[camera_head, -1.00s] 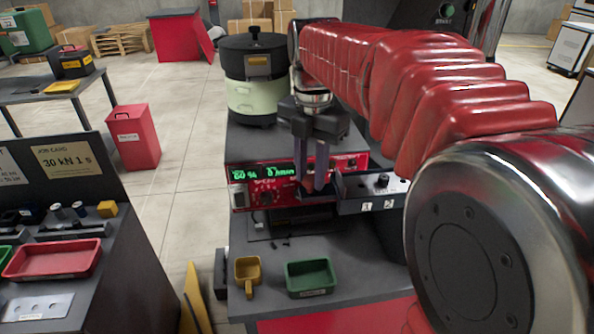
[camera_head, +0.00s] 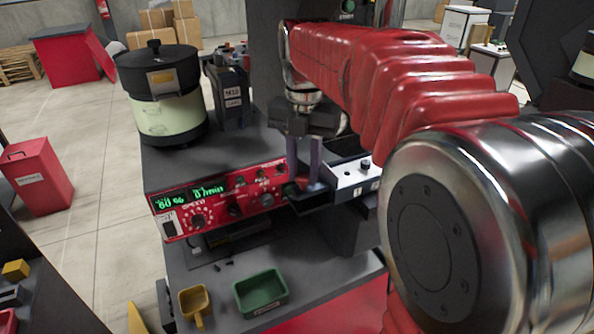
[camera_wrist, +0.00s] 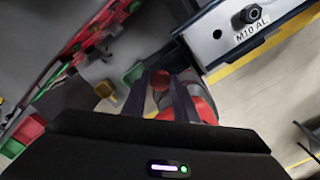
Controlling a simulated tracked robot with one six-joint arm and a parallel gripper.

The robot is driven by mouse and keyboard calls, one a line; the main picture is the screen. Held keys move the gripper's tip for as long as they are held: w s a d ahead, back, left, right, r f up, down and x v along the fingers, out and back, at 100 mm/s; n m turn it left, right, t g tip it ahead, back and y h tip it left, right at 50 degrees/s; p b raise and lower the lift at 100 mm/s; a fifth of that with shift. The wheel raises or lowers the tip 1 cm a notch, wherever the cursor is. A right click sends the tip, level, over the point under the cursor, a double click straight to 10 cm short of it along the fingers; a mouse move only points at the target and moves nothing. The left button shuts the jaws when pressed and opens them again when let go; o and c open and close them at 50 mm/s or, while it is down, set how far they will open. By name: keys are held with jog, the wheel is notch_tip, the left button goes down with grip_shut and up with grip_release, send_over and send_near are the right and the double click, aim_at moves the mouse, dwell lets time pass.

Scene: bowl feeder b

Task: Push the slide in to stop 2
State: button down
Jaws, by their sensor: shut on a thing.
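The slide (camera_head: 312,201) is a dark, narrow piece at the right end of the red control panel. It runs toward a pale-topped block (camera_head: 349,176) marked 1 and 2 on its front. My gripper (camera_head: 308,184) points down at the slide's near end, left of those marks. In the wrist view, my gripper (camera_wrist: 161,82) is shut on a red ball knob (camera_wrist: 161,80) between its two fingers. The slide's exact position against stop 2 is hard to tell, since the fingers hide part of it.
The red panel (camera_head: 217,200) with green displays is left of my fingers. A feeder bowl (camera_head: 168,115) stands behind it. A green tray (camera_head: 261,293) and yellow scoop (camera_head: 194,302) lie below. A black knob (camera_wrist: 251,14) sits on the block labelled M10 AL.

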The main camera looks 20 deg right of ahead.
dwell(0.3)
jog(key=c, duration=1.4)
grip_release()
jog(key=shift+r, duration=0.15)
